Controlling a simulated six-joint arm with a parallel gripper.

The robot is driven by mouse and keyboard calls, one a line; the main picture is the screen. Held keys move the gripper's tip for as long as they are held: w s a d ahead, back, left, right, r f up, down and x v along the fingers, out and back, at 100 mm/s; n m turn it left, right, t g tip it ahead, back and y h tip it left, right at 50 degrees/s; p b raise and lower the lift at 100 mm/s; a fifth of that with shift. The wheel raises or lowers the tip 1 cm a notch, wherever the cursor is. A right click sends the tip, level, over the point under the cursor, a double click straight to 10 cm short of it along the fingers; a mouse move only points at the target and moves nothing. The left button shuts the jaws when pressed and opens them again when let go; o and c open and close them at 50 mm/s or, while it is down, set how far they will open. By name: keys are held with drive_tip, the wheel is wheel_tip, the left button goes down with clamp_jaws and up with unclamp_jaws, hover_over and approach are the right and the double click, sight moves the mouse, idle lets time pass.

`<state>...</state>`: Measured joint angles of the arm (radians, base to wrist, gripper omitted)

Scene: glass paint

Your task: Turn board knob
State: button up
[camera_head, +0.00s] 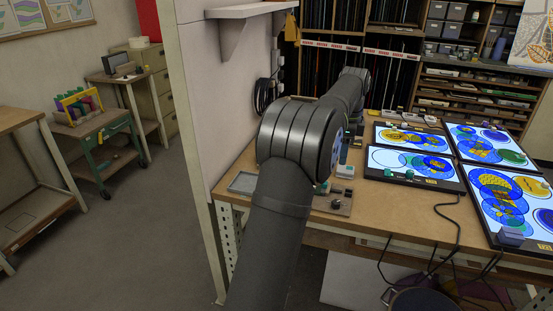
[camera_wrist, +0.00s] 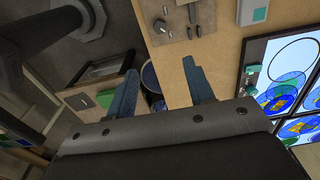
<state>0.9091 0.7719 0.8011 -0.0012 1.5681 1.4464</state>
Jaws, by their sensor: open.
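The board (camera_head: 343,192) lies near the front edge of the workbench in the head view, just right of my arm, with a dark round knob (camera_head: 336,204) on it. In the wrist view the board (camera_wrist: 178,18) is at the top, cut off by the frame, and the knob (camera_wrist: 160,26) shows near its lower left. My gripper (camera_wrist: 160,66) is open and empty, its two blue-grey fingers apart and pointing toward the bench edge, below the board in the picture. It touches neither board nor knob. My gripper is hidden behind my arm in the head view.
Lit panels with blue and yellow glass designs (camera_head: 413,166) stand on the right of the workbench (camera_head: 388,213). Cables hang over its front edge. A small white and green block (camera_head: 345,171) sits behind the board. A partition wall (camera_head: 215,110) rises on the left.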

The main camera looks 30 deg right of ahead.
sight(336, 202)
drive_tip(key=w+a+f+n+g+h, duration=0.2)
drive_tip(key=w+a+f+n+h, duration=0.15)
drive_tip(key=a, duration=0.35)
drive_tip(key=shift+n+h, duration=0.25)
drive_tip(key=shift+n, duration=0.2)
drive_tip(key=x, duration=1.7)
drive_tip(key=shift+s+d+r, duration=0.15)
drive_tip(key=shift+s+d, duration=0.05)
drive_tip(key=shift+d, duration=0.2)
drive_tip(key=c, duration=1)
